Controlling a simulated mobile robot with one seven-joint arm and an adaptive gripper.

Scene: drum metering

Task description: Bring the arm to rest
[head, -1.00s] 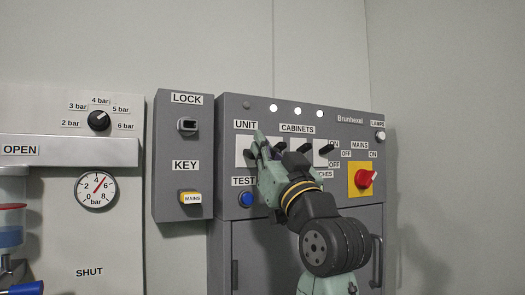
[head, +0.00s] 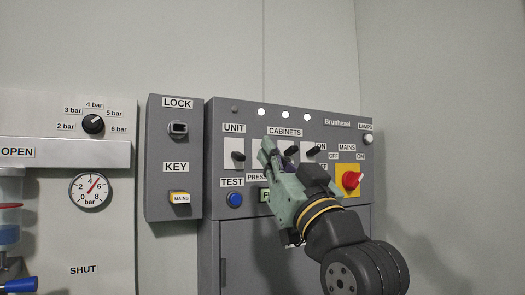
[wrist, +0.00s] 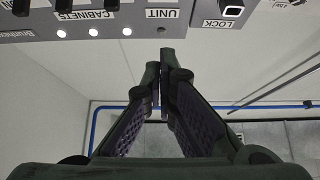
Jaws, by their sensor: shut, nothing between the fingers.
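My gripper (head: 268,148) is in front of the grey control panel (head: 350,205), over the cabinets row of switches. In the wrist view my gripper (wrist: 161,75) has its two fingers together at the tips with nothing between them. The unit switch (head: 238,156) with its black lever shows left of the gripper in the head view. The gripper and arm hide part of the cabinets switches and the press label. I cannot tell whether the fingertips touch the panel.
A red mains knob (head: 351,180) on a yellow plate is at the panel's right. A blue test button (head: 235,199) is at lower left. The lock and key box (head: 172,205) and a pressure gauge (head: 90,190) stand further left. Bare wall (head: 440,130) is at right.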

